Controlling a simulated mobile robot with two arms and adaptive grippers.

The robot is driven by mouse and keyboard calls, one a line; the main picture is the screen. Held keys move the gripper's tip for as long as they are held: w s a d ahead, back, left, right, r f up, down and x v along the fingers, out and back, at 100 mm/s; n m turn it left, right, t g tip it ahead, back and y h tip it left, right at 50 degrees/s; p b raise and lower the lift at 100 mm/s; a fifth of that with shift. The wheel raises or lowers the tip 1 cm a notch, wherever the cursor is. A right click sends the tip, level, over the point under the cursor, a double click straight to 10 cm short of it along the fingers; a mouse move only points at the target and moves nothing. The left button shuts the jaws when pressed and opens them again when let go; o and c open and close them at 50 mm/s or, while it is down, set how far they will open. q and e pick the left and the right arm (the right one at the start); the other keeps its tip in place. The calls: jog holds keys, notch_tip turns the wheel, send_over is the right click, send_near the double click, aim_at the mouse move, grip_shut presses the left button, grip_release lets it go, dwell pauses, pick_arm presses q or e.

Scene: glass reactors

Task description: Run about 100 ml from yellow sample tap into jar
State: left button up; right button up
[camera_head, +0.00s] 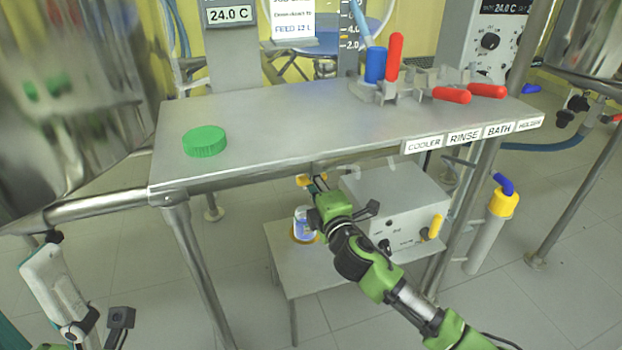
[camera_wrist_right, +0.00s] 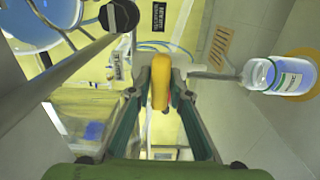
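The yellow sample tap handle (camera_wrist_right: 160,82) stands between the fingers of my right gripper (camera_wrist_right: 161,78) in the wrist view, with what looks like a narrow gap at each side. In the head view the handle (camera_head: 303,181) shows just left of my right gripper (camera_head: 318,184), below the bench edge. The jar (camera_head: 304,222) stands upright and lidless under the tap, with a blue and white label. In the wrist view the tap's grey spout (camera_wrist_right: 214,76) points at the mouth of the jar (camera_wrist_right: 285,75). How full the jar is cannot be told.
A green lid (camera_head: 205,141) lies on the steel bench (camera_head: 265,125). The jar sits on a yellow ring on a low stand (camera_head: 285,258), beside a grey box (camera_head: 395,205). Red-handled valves (camera_head: 394,58) stand at the bench's back. A bench leg (camera_head: 195,260) is at left.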

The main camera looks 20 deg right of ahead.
jog(key=shift+o, duration=1.3)
jog(key=shift+f, duration=0.1)
jog(key=shift+s, duration=0.1)
jog(key=s, duration=1.1)
jog(key=shift+s+d, duration=0.25)
jog(key=shift+s, duration=0.15)
